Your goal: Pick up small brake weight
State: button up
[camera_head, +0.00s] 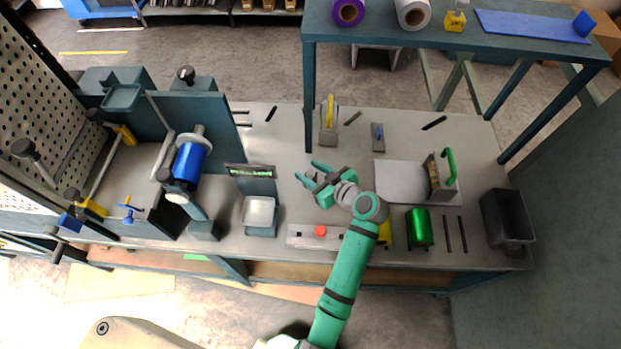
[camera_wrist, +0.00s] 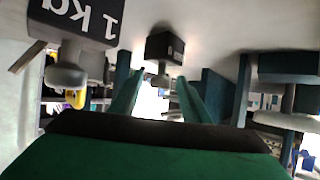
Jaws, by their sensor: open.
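In the wrist view a small dark block-shaped weight (camera_wrist: 165,46) with a pale knob shows upside down against a light surface, in line with the gap between my fingers. I take it for the small brake weight. A bigger dark weight marked "1 kg" (camera_wrist: 75,20), also with a grey knob, shows at the left. My gripper (camera_head: 306,172) is open above the bench in the head view, its two teal fingers spread and pointing left. Its fingers also show in the wrist view (camera_wrist: 158,95). Nothing is visibly gripped. I cannot make out the weights clearly in the head view.
The grey bench (camera_head: 280,140) is fairly clear behind my gripper. A scale-like unit with a pale pan (camera_head: 259,212) stands left. A red button box (camera_head: 320,232) and green roll (camera_head: 419,228) are in front. A raised shelf (camera_head: 400,40) stands behind; a dark bin (camera_head: 507,220) is right.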

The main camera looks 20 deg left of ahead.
jog(key=shift+c, duration=0.3)
grip_shut()
jog(key=shift+r, duration=0.1)
